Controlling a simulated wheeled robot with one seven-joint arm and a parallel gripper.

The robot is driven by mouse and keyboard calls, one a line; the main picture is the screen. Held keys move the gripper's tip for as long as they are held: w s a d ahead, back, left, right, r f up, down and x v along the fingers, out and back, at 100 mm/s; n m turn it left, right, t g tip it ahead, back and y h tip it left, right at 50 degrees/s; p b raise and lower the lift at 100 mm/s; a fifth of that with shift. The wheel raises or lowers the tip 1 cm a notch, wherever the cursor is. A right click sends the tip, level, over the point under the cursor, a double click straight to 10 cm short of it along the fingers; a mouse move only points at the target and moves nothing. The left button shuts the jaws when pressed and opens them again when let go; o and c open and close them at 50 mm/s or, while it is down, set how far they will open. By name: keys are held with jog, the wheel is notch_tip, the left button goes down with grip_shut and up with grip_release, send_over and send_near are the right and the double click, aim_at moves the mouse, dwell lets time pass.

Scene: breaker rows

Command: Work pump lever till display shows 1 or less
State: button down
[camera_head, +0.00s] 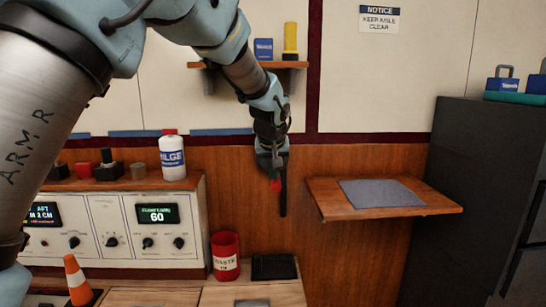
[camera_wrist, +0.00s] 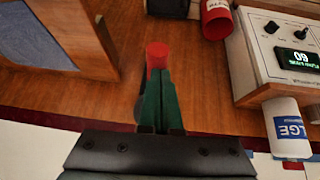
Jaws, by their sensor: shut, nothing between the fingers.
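The pump lever appears to be the red-knobbed part (camera_head: 276,186) at a dark upright slot in the wood wall panel; most of it is hidden. Its red knob (camera_wrist: 157,50) shows in the wrist view just beyond my fingertips. My gripper (camera_head: 274,172) points down at the knob, shut with nothing between its dark green fingers (camera_wrist: 156,80). The tips look touching or very close to the knob; I cannot tell which. A display (camera_head: 158,213) on the white console reads 60; it also shows upside down in the wrist view (camera_wrist: 299,59).
A wooden shelf with a grey mat (camera_head: 382,193) juts out right of the lever. A red waste bin (camera_head: 225,257) stands below left. A dark cabinet (camera_head: 470,190) stands right.

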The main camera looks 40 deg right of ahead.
jog(key=shift+f+b, duration=0.4)
jog(key=shift+f, duration=0.4)
jog(key=shift+s+a+f, duration=0.1)
jog(key=shift+a+f, duration=0.05)
jog(key=shift+f, duration=0.05)
jog(key=shift+r+p, duration=0.3)
jog(key=shift+r, duration=0.1)
jog(key=w+v, duration=0.1)
jog(key=v, duration=1.2)
jog(key=shift+r+p, duration=0.4)
jog(key=shift+r, duration=0.15)
jog(key=shift+s, duration=0.1)
